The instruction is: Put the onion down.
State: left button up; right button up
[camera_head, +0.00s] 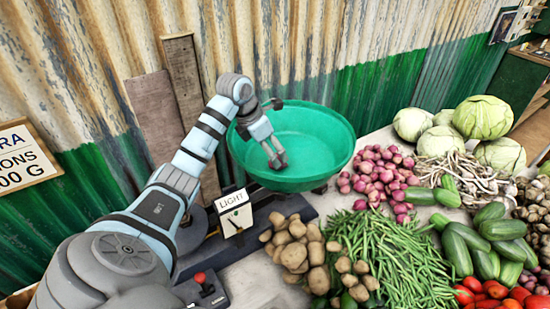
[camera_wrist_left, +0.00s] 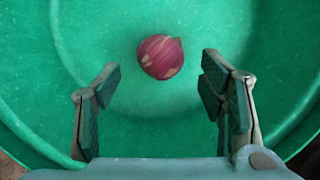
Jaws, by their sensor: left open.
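A red-purple onion (camera_wrist_left: 160,57) lies on the bottom of the green bowl (camera_wrist_left: 30,95) in the left wrist view. My left gripper (camera_wrist_left: 161,85) is open, with its two fingers apart and nothing between them; the onion is beyond the fingertips. In the head view my left gripper (camera_head: 277,160) reaches down into the green bowl (camera_head: 325,130), which sits on the balance. The onion in the bowl does not show there, hidden by my gripper or arm. My right gripper is not in view.
The balance has a sign reading LIGHT (camera_head: 235,214). A corrugated wall (camera_head: 330,45) stands behind the bowl.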

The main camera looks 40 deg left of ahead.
pick_arm(q)
jog(key=v, duration=0.7)
jog(key=shift+r, duration=0.2)
jog(key=shift+s+f, duration=0.1)
